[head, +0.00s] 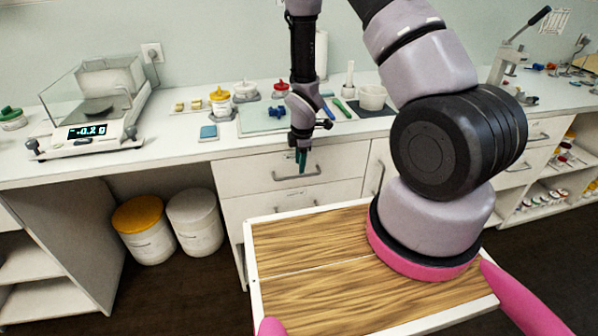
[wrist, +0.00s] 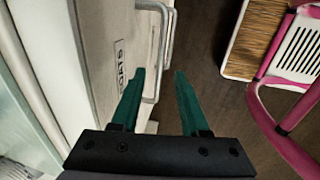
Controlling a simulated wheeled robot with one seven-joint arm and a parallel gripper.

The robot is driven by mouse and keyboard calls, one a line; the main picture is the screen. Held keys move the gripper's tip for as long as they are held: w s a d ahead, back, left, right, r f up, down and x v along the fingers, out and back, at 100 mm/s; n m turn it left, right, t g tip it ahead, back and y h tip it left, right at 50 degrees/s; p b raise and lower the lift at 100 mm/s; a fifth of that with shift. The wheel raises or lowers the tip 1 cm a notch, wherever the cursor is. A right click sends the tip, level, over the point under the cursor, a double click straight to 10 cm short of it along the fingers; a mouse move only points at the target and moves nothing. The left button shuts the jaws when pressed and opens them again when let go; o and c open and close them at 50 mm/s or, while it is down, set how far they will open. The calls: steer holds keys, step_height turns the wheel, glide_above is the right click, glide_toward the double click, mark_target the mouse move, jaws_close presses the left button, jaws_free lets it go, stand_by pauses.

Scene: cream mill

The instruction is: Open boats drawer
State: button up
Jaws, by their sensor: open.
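The boats drawer (head: 338,165) is a white drawer front under the counter and looks shut. In the wrist view its front (wrist: 105,40) carries a label (wrist: 122,68) reading "OATS", with the start hidden by a finger. Its grey bar handle (head: 283,178) also shows in the wrist view (wrist: 164,45). My gripper (head: 301,160) is open, pointing down at the handle, with green fingers. In the wrist view (wrist: 159,74) the handle bar passes between the two fingers, the left finger on the drawer side. I cannot tell whether either finger touches it.
Another drawer front (head: 245,207) is below. The counter (head: 180,155) holds a scale (head: 95,115), jars (head: 220,100) and a mortar (head: 372,97). My wooden-topped base stands close before the drawers. Two tubs (head: 195,225) stand on the floor at left.

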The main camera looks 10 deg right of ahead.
mark_target(300, 176)
steer(key=shift+w+f, duration=0.25)
steer(key=shift+f, duration=0.9)
steer(key=shift+w+f, duration=0.2)
steer(key=shift+f, duration=0.9)
steer(key=shift+c, duration=0.3)
jaws_close()
